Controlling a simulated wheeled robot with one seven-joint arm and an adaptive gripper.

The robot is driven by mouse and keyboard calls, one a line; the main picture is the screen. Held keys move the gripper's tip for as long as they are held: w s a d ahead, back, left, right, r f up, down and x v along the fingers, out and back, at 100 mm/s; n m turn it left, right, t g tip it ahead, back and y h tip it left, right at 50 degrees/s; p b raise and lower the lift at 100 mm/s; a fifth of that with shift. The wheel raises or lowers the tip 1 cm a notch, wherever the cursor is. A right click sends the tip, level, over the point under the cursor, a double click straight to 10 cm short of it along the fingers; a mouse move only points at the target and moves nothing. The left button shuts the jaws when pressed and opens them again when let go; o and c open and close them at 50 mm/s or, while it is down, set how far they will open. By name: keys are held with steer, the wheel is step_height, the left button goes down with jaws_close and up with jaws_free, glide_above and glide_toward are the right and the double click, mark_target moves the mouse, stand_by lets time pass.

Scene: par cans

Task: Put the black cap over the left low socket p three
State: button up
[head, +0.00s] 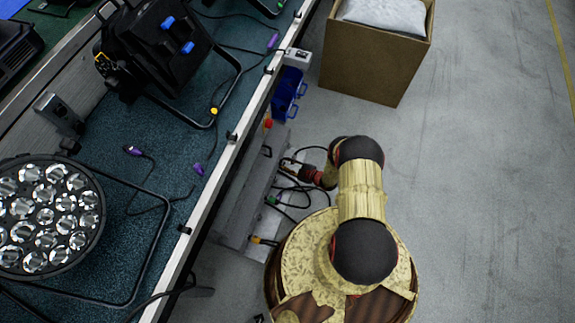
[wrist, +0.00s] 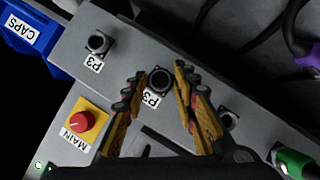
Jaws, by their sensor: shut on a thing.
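My gripper (wrist: 156,78) is shut on a round black cap (wrist: 160,80), seen between its two fingers in the wrist view. The cap lies in line with the row of sockets, beside a P3 label (wrist: 152,98). Whatever is under it is hidden, and I cannot tell whether it is seated or just above. Another socket (wrist: 98,43), also labelled P3, is bare to its left. A further socket (wrist: 228,118) is to the right, partly behind a finger. In the head view my gripper (head: 292,166) is over the grey socket box (head: 240,206); the cap is too small to make out.
A blue CAPS bin (wrist: 28,38) and a red MAIN button (wrist: 82,121) are left of the fingers. A green plug (wrist: 294,161) and dark cables lie right. The workbench edge (head: 232,139) runs beside the box. A cardboard box (head: 367,68) stands beyond; the floor at right is clear.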

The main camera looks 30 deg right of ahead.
steer(key=shift+c, duration=0.5)
steer(key=o, duration=0.9)
steer(key=shift+o, duration=0.2)
steer(key=v, duration=1.2)
